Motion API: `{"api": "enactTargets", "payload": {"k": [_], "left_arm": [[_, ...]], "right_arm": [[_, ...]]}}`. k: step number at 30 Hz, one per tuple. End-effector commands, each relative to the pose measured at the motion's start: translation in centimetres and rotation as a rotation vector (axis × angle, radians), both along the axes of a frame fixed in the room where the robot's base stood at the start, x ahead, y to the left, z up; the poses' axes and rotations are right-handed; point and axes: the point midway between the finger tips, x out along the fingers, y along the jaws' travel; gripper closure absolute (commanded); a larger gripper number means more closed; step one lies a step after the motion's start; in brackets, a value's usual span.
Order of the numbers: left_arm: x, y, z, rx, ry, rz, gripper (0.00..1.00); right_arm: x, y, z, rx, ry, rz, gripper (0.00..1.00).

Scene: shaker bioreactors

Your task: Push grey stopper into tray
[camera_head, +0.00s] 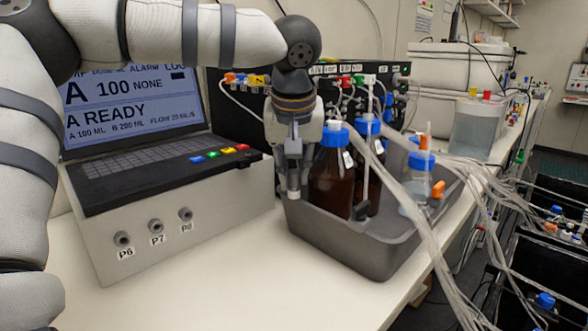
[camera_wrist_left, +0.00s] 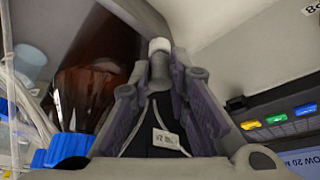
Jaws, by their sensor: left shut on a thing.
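The dark grey tray (camera_head: 375,255) stands at the bench's right edge and holds brown bottles (camera_head: 332,172) with blue caps and a clear bottle (camera_head: 416,190). My left gripper (camera_head: 293,188) points down at the tray's left rear corner, beside the nearest brown bottle. In the wrist view my left gripper (camera_wrist_left: 160,75) is shut on a small grey stopper (camera_wrist_left: 159,66) with a pale end, close to the tray's rim (camera_wrist_left: 140,18). The fingers largely hide the stopper in the head view. I cannot tell whether it touches the rim. My right gripper is not in view.
A pump unit with a screen (camera_head: 135,100) and ports P6, P7 and P8 (camera_head: 157,226) stands left of the tray. Clear tubes (camera_head: 400,215) hang over the tray's right side. The bench front (camera_head: 230,290) is clear.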

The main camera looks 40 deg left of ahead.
Motion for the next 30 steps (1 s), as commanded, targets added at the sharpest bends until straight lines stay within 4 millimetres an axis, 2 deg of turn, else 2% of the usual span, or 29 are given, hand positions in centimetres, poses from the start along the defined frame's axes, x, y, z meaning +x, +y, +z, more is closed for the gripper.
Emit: {"api": "enactTargets", "payload": {"k": [13,14,15,17,26,30], "left_arm": [[0.0,0.0,-0.5,0.000,0.000,0.000,0.96],[0.0,0.0,-0.5,0.000,0.000,0.000,0.79],[0.0,0.0,-0.5,0.000,0.000,0.000,0.70],[0.0,0.0,-0.5,0.000,0.000,0.000,0.60],[0.0,-0.1,-0.3,-0.001,-0.002,-0.001,0.60],[-0.7,-0.6,2.0,0.001,-0.007,0.001,0.60]], "right_arm": [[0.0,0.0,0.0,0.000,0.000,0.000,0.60],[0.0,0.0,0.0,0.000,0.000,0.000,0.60],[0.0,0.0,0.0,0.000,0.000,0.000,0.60],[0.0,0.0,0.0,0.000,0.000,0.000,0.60],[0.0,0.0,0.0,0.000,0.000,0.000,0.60],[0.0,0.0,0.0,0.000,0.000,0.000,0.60]]}}
